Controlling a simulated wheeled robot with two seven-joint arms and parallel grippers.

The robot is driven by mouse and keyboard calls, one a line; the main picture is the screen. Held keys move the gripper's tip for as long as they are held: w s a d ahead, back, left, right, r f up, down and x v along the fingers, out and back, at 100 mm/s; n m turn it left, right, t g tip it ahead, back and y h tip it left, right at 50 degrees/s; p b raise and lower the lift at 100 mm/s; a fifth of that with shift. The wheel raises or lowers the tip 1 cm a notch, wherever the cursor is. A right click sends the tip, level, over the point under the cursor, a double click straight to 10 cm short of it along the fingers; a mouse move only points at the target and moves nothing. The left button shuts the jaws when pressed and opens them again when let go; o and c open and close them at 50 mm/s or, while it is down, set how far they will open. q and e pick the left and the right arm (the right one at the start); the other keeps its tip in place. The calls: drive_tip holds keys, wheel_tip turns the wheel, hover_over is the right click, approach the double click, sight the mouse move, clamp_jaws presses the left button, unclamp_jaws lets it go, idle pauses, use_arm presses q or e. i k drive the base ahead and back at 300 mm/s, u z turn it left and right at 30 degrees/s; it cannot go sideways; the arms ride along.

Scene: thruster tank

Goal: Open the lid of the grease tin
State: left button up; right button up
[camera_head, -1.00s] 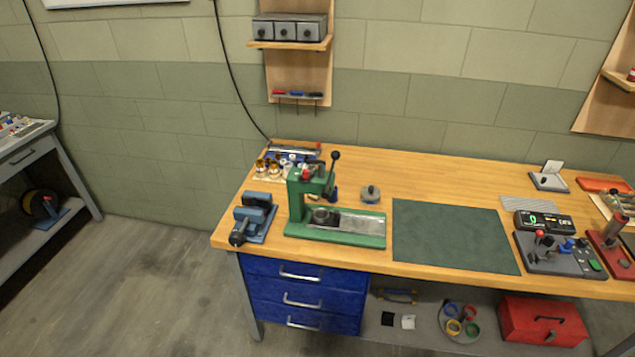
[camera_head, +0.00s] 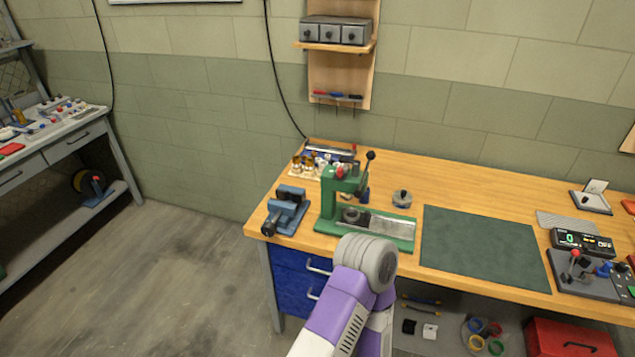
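A small round grey tin-like thing (camera_head: 402,198) with a dark knob on top stands on the workbench, behind and right of the green press. It may be the grease tin, but it is too small to tell for sure. Its top looks closed. One of my arm's links (camera_head: 355,290), purple and white with a grey rounded joint, rises from the bottom middle in front of the bench. Neither gripper is in view.
On the wooden workbench (camera_head: 480,178) stand a green lever press (camera_head: 338,200), a blue vise (camera_head: 287,210), a dark green mat (camera_head: 480,245) and a control box with a display (camera_head: 583,243). A second bench (camera_head: 70,130) stands at left. Floor between them is free.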

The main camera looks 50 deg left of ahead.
sight(403, 196)
drive_tip(key=u, duration=1.65)
drive_tip(key=i, duration=0.1)
drive_tip(key=z, duration=0.05)
